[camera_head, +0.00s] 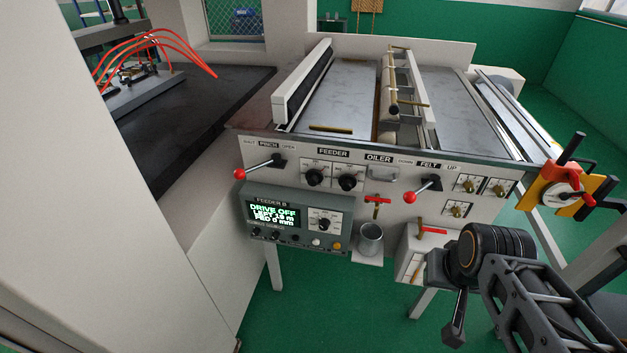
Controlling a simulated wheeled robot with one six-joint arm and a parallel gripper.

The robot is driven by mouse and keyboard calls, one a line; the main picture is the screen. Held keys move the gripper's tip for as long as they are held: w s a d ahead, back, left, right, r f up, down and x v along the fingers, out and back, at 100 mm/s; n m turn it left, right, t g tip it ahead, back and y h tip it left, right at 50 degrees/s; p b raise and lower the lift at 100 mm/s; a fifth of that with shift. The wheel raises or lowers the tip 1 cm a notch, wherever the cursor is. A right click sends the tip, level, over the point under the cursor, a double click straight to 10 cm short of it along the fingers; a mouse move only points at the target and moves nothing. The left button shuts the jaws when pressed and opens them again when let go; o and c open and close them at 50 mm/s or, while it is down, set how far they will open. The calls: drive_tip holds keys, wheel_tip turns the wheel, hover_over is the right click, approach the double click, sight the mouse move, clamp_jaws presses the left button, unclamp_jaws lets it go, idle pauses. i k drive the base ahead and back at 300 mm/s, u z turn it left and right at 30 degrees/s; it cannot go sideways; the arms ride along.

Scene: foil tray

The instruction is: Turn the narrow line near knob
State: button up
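The feeder machine's front panel carries several knobs. Two black knobs, a left one (316,178) and a right one (348,182), sit under the FEEDER label. A smaller black knob (323,224) is on the grey control box. Brass knobs (467,185) (498,188) (457,210) sit at the panel's right. The small scale markings are too fine to read, so I cannot tell which knob is the narrow line near one. My gripper (441,294) is at the lower right, in front of and below the panel, apart from all knobs. Its fingertips are not clear.
Red-balled levers (240,174) (410,198) stick out from the panel. A red-handled valve (377,200) is above a metal cup (369,238). The box display (273,215) reads DRIVE OFF. A yellow and red switch (566,190) is at right. Green floor (310,310) is open below.

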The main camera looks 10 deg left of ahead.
sight(315, 178)
drive_tip(key=u, duration=0.35)
drive_tip(key=k, duration=0.45)
drive_tip(key=u, duration=1.05)
drive_tip(key=i, duration=0.8)
drive_tip(key=z, duration=0.4)
